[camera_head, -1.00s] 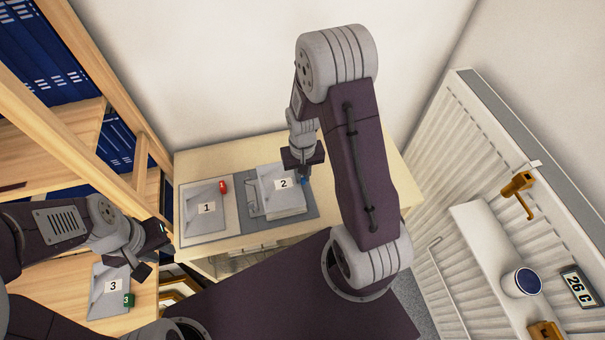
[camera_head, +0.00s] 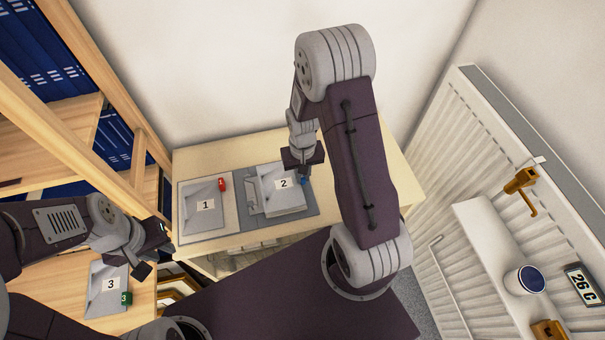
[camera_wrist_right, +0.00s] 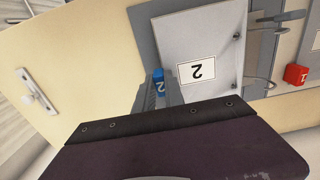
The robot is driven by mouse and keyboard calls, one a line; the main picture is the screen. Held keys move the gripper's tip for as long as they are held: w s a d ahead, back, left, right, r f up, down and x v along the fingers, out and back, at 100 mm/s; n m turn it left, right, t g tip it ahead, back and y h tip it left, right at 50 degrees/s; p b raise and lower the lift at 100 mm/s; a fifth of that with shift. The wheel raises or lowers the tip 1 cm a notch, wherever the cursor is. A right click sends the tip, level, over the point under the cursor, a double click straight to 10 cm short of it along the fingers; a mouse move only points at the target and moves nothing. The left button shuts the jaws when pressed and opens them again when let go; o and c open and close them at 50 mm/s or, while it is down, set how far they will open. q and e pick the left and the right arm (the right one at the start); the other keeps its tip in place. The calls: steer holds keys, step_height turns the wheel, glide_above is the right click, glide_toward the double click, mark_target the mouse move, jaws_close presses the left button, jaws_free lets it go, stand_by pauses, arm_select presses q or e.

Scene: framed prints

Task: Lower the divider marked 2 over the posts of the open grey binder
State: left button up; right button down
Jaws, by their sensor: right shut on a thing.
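The open grey binder (camera_head: 308,207) lies on the light wooden cabinet top, and its dark cover also shows in the wrist view (camera_wrist_right: 145,38). The light grey divider marked 2 (camera_head: 287,198) lies over it, with its holed edge beside the metal posts (camera_head: 251,200). In the right wrist view, the divider (camera_wrist_right: 195,40) shows two dark holes near the curved posts (camera_wrist_right: 264,82). I cannot tell whether the posts pass through. My right gripper (camera_head: 304,178) is shut on the divider at its blue tab (camera_wrist_right: 158,82). My left gripper (camera_head: 154,250) is open and empty at the left.
Divider 1 (camera_head: 203,218) with a red tab (camera_head: 222,184) lies left of divider 2. Divider 3 (camera_head: 103,300) with a green tab lies on the lower left shelf. A radiator (camera_head: 470,170) stands at the right. The cabinet's right part is bare.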

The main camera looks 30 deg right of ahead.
steer(key=shift+f, duration=0.4)
steer(key=c, duration=1.3)
jaws_free()
steer(key=shift+c, duration=0.2)
steer(key=shift+r, duration=0.15)
step_height(320, 180, up, 7)
steer(key=p, duration=0.6)
